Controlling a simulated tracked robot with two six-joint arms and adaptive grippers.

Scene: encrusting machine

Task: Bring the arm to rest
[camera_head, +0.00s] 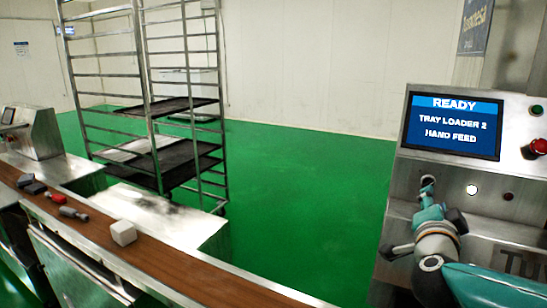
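My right arm comes in from the lower right, in teal and grey, in front of the machine's control panel (488,174). My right gripper (428,185) is at the far end of this arm, up against or just in front of the panel face, left of a lit white button (471,189). It is small and partly hidden by my wrist, so I cannot tell whether its fingers are open or shut. I see nothing held in it. My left arm and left gripper are not in view.
The panel has a screen (453,125) reading "READY, TRAY LOADER 2, HAND FEED", and a red knob (538,146). A brown counter (160,268) at left carries a whitish block (123,232) and several small items. A tray rack (152,100) stands behind. Green floor (300,200) is clear between.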

